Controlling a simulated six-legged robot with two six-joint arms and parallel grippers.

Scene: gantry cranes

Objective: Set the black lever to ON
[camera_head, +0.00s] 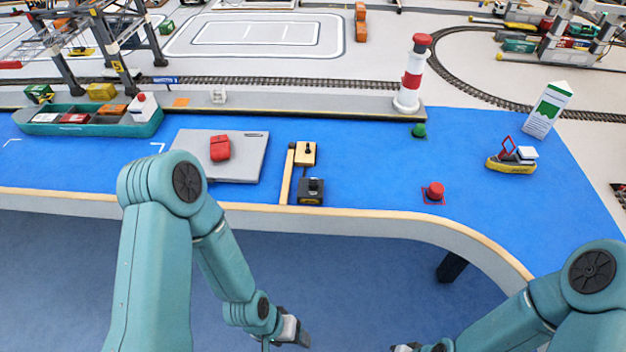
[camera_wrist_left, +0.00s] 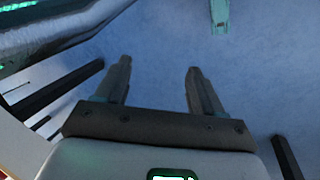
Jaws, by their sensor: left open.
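A small dark box with a black lever (camera_head: 313,186) stands near the front edge of the blue table, in the middle of the head view. Its ON and OFF marks are too small to read. Just behind it is a light wooden block with a black knob (camera_head: 306,150). My left gripper (camera_head: 297,336) is low in front of the table edge, below and apart from the lever. In the left wrist view its two fingers (camera_wrist_left: 158,80) are spread with nothing between them. My right gripper (camera_head: 405,347) barely shows at the bottom edge, so its jaws are unclear.
A grey board (camera_head: 247,165) with a red object (camera_head: 220,148) lies left of the lever. A red knob (camera_head: 434,193), a yellow boat (camera_head: 512,160) and a striped lighthouse (camera_head: 412,75) stand to the right. The blue surface between lever and red knob is clear.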

